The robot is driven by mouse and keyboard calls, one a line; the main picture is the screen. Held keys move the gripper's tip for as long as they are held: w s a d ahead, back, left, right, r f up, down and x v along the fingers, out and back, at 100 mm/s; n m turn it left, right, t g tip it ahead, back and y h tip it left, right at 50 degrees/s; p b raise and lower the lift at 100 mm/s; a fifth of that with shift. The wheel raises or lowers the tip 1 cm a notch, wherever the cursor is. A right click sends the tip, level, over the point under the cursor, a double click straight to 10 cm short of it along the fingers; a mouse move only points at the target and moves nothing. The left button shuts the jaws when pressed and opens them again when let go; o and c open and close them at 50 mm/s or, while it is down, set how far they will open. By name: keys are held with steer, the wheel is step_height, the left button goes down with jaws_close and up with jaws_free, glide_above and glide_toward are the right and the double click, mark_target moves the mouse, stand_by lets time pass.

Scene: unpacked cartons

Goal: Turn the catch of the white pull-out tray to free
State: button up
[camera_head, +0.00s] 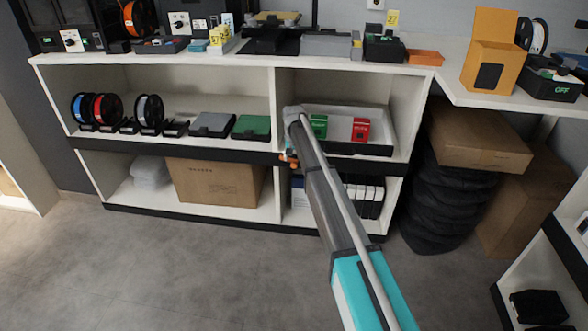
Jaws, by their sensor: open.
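The white pull-out tray (383,118) sits in the upper right compartment of the shelf unit. A green box (319,126) and a red box (361,130) stand in it. My arm reaches in from the lower right and covers the tray's left front corner. My gripper (290,159) is at the far end of my arm, small and mostly hidden, by the black shelf edge at that corner. Orange and dark parts show there. I cannot tell which belong to the catch, nor make out how the catch is turned or whether my gripper touches it.
Spools (107,109) and flat cases (251,127) stand in the upper left compartment. A cardboard box (216,183) is below them. Tyres (437,203) and cartons (478,138) stand right of the unit. The grey floor (190,265) in front is clear.

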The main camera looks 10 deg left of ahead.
mark_target(294, 163)
steer(key=shift+f+b, duration=1.25)
steer(key=shift+f, duration=0.3)
jaws_close()
